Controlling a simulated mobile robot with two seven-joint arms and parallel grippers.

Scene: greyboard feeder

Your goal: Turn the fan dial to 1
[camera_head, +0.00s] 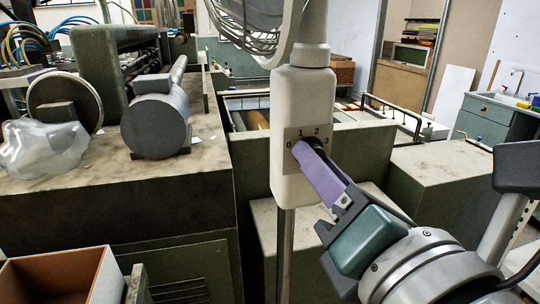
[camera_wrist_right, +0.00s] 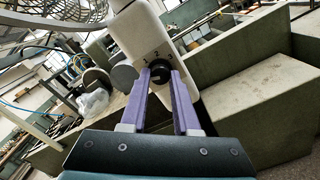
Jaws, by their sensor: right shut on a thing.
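The fan has a white control box (camera_head: 303,95) on a pole, with its wire cage (camera_head: 240,30) at the top. On the box is a plate marked 0, 1, 2 and 3 around a black dial (camera_head: 316,143). The dial also shows in the right wrist view (camera_wrist_right: 159,74). My right gripper (camera_head: 304,150), with purple fingers, reaches in from the lower right. Its fingertips are shut on the dial, one on either side. The fingers partly hide the dial, and I cannot tell which number it points to. My left gripper is not in view.
A workbench (camera_head: 190,190) on the left holds a grey motor (camera_head: 155,125) and a crumpled clear plastic bag (camera_head: 42,150). An open cardboard box (camera_head: 85,280) stands at the lower left. Green-grey machine blocks (camera_head: 440,165) stand behind and to the right of the fan.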

